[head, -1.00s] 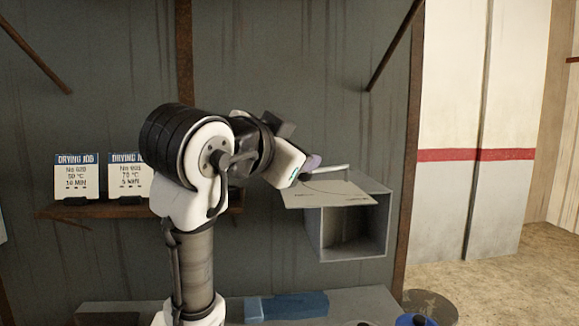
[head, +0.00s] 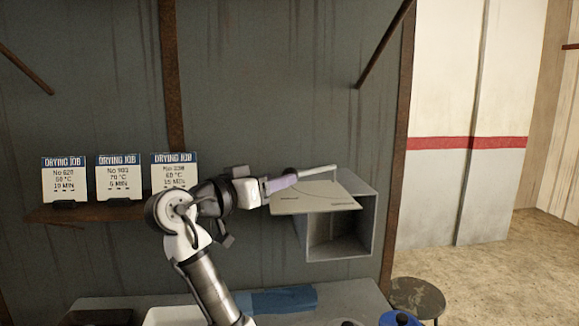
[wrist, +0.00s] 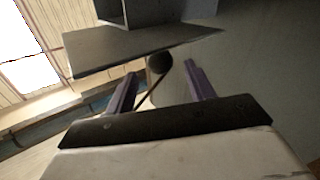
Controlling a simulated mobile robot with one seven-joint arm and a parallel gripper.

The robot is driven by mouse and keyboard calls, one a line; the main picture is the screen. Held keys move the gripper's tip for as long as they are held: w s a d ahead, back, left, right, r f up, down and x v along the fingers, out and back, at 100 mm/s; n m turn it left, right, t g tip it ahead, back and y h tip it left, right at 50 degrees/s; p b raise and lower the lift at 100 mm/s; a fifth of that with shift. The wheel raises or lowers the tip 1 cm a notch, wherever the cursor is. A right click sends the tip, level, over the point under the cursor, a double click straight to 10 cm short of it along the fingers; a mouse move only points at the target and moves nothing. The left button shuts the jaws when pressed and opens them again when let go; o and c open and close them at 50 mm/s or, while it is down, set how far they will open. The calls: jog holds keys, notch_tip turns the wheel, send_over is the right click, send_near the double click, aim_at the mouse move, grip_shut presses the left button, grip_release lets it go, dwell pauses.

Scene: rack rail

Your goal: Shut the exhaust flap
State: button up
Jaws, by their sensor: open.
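The exhaust flap (head: 315,197) is a pale grey panel, raised and sticking out from the top of a grey box (head: 367,235); the box's front opening shows below it. A pale bar (head: 318,170) lies along the flap's upper left side. My gripper (head: 290,180), with purple fingers, is at the flap's left edge, close to the bar. In the wrist view the fingers of my gripper (wrist: 160,74) are spread, with a dark round end (wrist: 159,64) between and just beyond the tips. The flap (wrist: 130,48) spans above them. Contact cannot be told.
Several drying job cards (head: 118,178) stand on a rusty shelf (head: 85,214) at left. A round stool (head: 418,298) stands at right. The wall above the box is mostly clear.

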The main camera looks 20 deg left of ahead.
jog(key=p+x, duration=0.1)
jog(key=x, duration=0.4)
jog(key=shift+w+d, duration=0.1)
grip_shut()
